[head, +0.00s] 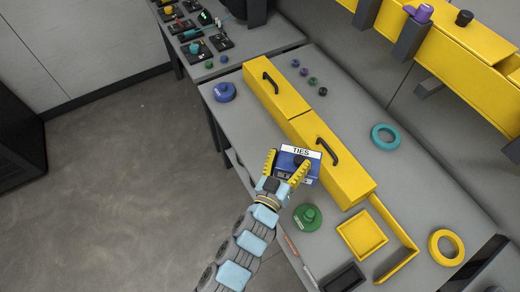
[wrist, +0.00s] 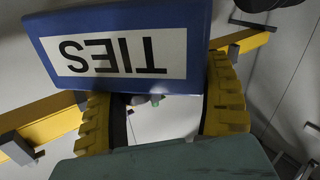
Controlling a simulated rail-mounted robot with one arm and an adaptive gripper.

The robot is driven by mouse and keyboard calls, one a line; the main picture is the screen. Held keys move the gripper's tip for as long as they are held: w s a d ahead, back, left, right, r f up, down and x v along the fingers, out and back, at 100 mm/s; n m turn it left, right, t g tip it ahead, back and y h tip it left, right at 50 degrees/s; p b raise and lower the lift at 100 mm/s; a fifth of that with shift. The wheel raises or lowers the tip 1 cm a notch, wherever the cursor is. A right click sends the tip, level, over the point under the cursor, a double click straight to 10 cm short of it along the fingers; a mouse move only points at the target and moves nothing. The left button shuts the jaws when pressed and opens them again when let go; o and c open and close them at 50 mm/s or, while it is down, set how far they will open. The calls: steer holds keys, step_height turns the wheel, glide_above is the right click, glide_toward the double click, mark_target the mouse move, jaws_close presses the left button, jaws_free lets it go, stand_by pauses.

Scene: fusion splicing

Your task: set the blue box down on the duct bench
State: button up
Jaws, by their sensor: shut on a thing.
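The blue box (head: 312,171) with a white "TIES" label is held in my gripper (head: 287,166), whose yellow fingers grip its two sides. In the wrist view the blue box (wrist: 195,40) shows its label upside down, between and beyond the yellow fingers of my gripper (wrist: 165,105). The duct bench (head: 365,115) is the grey table under and around the box in the head view. The box appears over the bench's near side, beside a yellow duct. I cannot tell whether its underside touches the bench.
Yellow ducts with black handles (head: 330,160) lie along the bench. A green knobbed piece (head: 307,217), a yellow tray (head: 362,235), a black tray (head: 344,278), a yellow ring (head: 446,248), a teal ring (head: 385,136) and a blue piece (head: 225,92) stand around.

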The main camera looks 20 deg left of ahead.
steer(key=s+a+f+b, duration=0.3)
steer(key=a+f+b, duration=0.1)
steer(key=a+f, duration=0.3)
steer(key=w+a+f+b, duration=0.2)
steer(key=w+f, duration=0.3)
steer(key=w, duration=0.1)
steer(key=w+a+f+b, duration=0.1)
steer(key=w+f+b, duration=0.2)
steer(key=w+f, duration=0.2)
steer(key=shift+w+a, duration=0.35)
steer(key=shift+w, duration=0.75)
steer(key=shift+f, duration=1.5)
steer(key=shift+f, duration=0.1)
steer(key=o, duration=1.1)
steer(key=shift+a, duration=0.1)
steer(key=shift+s+y, duration=0.1)
steer(key=shift+y, duration=0.2)
